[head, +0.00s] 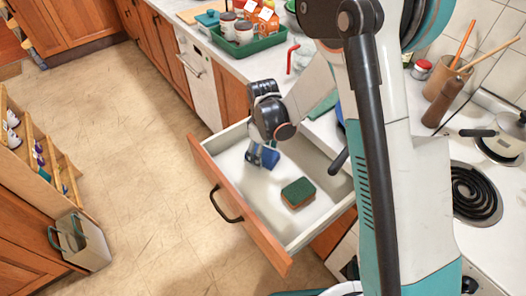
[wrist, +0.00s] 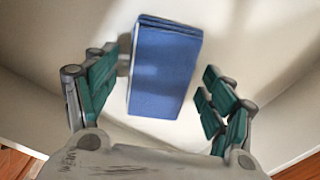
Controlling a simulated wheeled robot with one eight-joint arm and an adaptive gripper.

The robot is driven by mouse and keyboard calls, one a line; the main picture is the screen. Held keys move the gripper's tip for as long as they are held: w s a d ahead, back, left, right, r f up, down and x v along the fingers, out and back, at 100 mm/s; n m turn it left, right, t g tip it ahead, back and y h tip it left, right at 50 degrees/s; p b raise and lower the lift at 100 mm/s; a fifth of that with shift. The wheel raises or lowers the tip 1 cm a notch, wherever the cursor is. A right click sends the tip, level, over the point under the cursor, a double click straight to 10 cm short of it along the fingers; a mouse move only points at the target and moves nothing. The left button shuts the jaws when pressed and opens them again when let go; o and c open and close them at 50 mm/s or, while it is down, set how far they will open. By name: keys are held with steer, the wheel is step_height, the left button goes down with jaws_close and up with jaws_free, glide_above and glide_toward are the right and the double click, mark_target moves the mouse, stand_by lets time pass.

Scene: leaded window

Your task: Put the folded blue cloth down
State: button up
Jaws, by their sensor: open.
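The folded blue cloth (wrist: 165,68) lies on the white bottom of the open drawer (head: 232,189), as far as I can tell. In the wrist view it sits between the two fingers, with clear gaps to the right one and a narrower gap or light contact at the left. My gripper (wrist: 158,95) is open, its teal finger pads apart. In the head view the gripper (head: 262,156) reaches down into the drawer at its far left part, and the blue cloth (head: 270,157) shows beside the fingers, partly hidden by them.
A green and brown sponge (head: 298,193) lies in the drawer, right of the gripper. The drawer's wooden front (head: 240,215) and white side walls surround the gripper. A green tray (head: 245,42) with jars stands on the counter.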

steer(key=s+d+r+m+t+p, duration=0.1)
steer(key=s+d+r+p, duration=0.1)
steer(key=r, duration=0.9)
steer(key=s+d+r+m+t+p, duration=0.1)
steer(key=d+r+m+p, duration=0.15)
steer(key=r, duration=0.75)
steer(key=s+d+r+m+t, duration=0.2)
steer(key=s+d+r+m, duration=0.2)
steer(key=s, duration=0.5)
steer(key=s+d+r+m+t, duration=0.3)
steer(key=s+d+r+m, duration=0.1)
steer(key=s+d+r, duration=0.3)
steer(key=shift+s+d, duration=0.45)
steer(key=shift+s, duration=0.4)
